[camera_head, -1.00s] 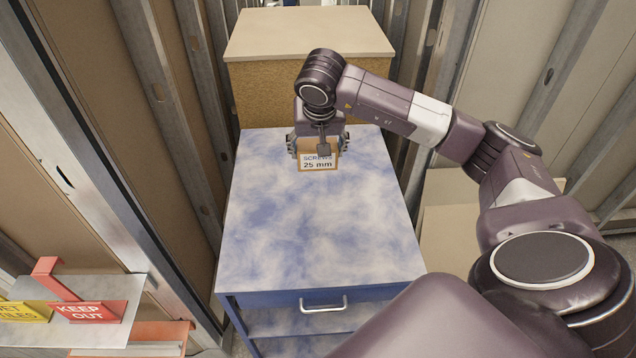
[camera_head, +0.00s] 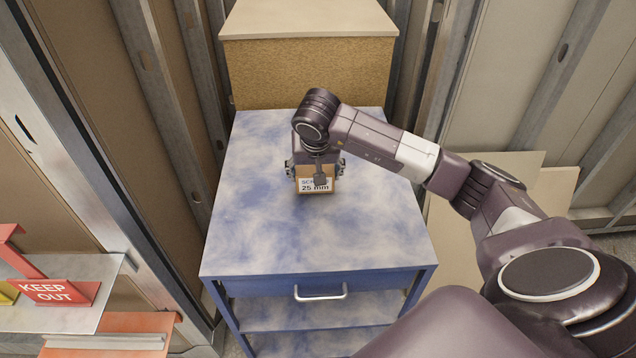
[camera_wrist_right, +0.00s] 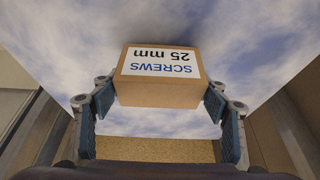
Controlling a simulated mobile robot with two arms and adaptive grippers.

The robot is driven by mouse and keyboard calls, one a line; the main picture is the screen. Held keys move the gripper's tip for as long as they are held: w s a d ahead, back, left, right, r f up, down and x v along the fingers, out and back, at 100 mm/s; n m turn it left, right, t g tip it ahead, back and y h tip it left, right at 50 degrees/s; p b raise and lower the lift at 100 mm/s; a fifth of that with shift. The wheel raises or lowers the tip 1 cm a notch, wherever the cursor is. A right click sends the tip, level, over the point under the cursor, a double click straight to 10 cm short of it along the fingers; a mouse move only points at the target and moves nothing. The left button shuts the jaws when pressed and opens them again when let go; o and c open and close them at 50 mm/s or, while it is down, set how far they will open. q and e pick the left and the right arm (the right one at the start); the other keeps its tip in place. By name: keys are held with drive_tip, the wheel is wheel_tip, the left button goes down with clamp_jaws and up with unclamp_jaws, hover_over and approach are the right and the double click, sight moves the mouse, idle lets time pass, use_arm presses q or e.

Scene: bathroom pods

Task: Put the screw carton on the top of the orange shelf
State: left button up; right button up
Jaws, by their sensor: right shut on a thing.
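The screw carton (camera_head: 318,186) is a small brown box with a white label reading "SCREWS 25 mm". My right gripper (camera_head: 317,176) is shut on it, with one finger on each side. The carton also shows in the right wrist view (camera_wrist_right: 158,92), upside down there, between the fingers. It is over the blue-and-white mottled top of a blue cart (camera_head: 320,240); whether it touches that top I cannot tell. An orange shelf surface (camera_head: 150,322) shows at the lower left, partly cut off by the frame. My left gripper is not in view.
A grey shelf board (camera_head: 40,318) with a red "KEEP OUT" sign (camera_head: 55,292) lies above the orange surface at left. A tan box (camera_head: 310,70) stands behind the cart. Metal studs and panels line both sides. The cart top around the carton is clear.

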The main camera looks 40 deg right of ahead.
wheel_tip(320, 180, down, 2)
drive_tip(key=shift+d+r, duration=0.1)
drive_tip(key=o, duration=1)
drive_tip(key=shift+b, duration=0.35)
drive_tip(key=shift+c, duration=0.2)
drive_tip(key=o, duration=0.5)
